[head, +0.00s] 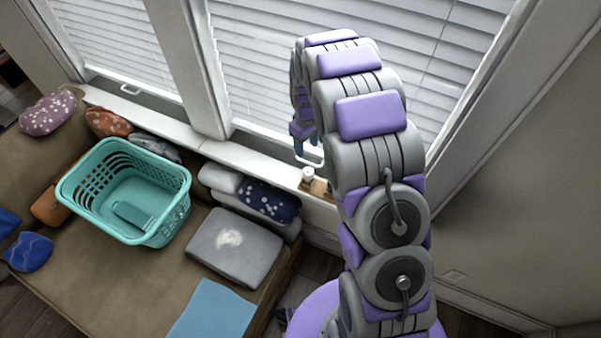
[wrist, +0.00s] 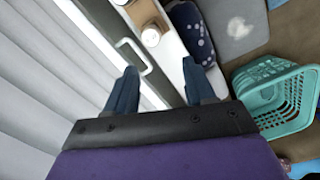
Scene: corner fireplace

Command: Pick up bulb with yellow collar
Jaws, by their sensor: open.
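A small white rounded object (head: 307,174) with a tan or yellowish base sits on the windowsill; it looks like the bulb, but the collar is too small to make out clearly. It also shows in the wrist view (wrist: 151,36), near the top middle, ahead of my fingertips. My gripper (wrist: 160,78) is open and empty, with its two dark blue fingers spread apart. In the head view my gripper (head: 303,140) is partly hidden by my arm, over the sill and close to the window, apart from the white object.
A tan wooden piece (head: 320,187) sits beside the white object. A window handle (wrist: 136,55) lies close to my left finger. A dark blue spotted cushion (head: 268,200), a grey cushion (head: 235,246) and a teal basket (head: 125,190) are on the sofa. Blinds (head: 260,75) back the sill.

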